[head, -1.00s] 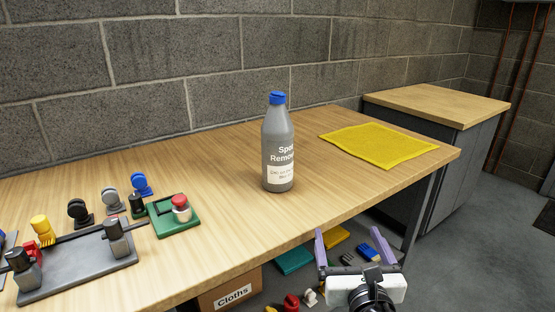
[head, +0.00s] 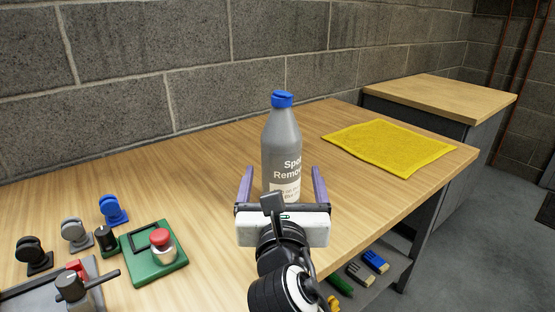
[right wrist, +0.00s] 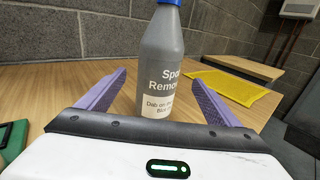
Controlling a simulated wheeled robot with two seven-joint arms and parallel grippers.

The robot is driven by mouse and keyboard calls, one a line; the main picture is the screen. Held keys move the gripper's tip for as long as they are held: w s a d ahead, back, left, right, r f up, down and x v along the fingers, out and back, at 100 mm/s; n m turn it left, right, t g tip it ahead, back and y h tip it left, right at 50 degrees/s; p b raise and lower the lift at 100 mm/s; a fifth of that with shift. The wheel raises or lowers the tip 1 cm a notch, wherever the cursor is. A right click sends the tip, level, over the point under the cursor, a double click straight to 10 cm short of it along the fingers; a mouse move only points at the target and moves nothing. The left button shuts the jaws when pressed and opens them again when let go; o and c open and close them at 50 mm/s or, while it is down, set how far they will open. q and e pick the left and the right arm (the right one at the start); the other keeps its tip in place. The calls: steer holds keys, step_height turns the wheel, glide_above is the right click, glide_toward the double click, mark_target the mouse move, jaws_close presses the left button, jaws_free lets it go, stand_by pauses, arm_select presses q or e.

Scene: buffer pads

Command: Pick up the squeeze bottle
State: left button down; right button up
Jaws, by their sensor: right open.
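In the right wrist view the bottle (right wrist: 163,65) stands between the open fingers (right wrist: 158,88), with room on both sides; I see no contact. The gripper hides the bottle's base in the head view. My left gripper is not in view.
A yellow cloth (head: 388,147) lies on the table (head: 225,168) to the right. A block wall is behind. A lower shelf holds brushes (head: 360,273).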

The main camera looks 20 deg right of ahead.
mark_target(281, 171)
steer(key=x, duration=0.3)
steer(key=b+x, duration=0.1)
steer(key=x, duration=0.1)
steer(key=f+b+x, duration=0.1)
steer(key=x, duration=0.1)
steer(key=shift+w+a, duration=0.1)
steer(key=shift+a, duration=0.05)
steer(key=shift+w+d+r, duration=0.1)
steer(key=shift+w+d, duration=0.1)
steer(key=shift+w, duration=0.4)
steer(key=c, duration=1.3)
steer(key=shift+r, duration=0.1)
steer(key=shift+c, duration=1.4)
